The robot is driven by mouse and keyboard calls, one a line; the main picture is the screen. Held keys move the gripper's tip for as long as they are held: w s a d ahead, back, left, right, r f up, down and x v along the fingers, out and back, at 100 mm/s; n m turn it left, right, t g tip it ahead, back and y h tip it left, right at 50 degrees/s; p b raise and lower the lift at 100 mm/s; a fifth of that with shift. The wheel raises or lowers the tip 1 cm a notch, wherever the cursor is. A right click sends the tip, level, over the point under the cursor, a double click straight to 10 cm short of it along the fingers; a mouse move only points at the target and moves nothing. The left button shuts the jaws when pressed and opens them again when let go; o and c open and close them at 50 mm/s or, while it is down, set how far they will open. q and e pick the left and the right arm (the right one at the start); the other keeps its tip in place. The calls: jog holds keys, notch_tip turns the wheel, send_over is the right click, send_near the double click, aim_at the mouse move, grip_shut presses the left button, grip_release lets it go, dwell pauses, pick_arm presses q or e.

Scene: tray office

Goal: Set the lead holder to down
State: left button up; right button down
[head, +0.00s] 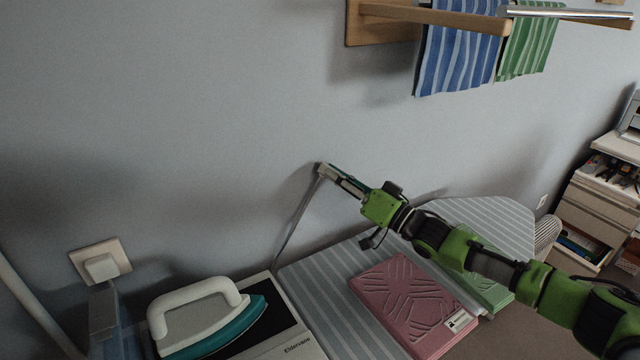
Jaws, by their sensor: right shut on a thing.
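The lead holder (298,222) is a thin grey rod rising from the far edge of the ironing board (318,290), close to the wall. It stands up and leans to the right toward its top. My right gripper (325,171) is at the top end of the rod and is shut on it. The fingers hide part of that end. My right arm reaches in from the lower right, above the board. My left gripper is not in view.
A white and teal iron (208,318) stands on a dark rest at the board's left end. A pink folded item (410,300) and a green one (490,290) lie on the board under my arm. A wall rack (435,14) with striped towels hangs above.

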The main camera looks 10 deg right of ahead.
jog(key=shift+w+d+f+m, duration=0.15)
jog(key=shift+d+f+m, duration=0.15)
jog(key=shift+d+f, duration=0.15)
jog(key=c, duration=1.9)
grip_release()
jog(key=v, duration=1.2)
jog(key=shift+f, duration=0.1)
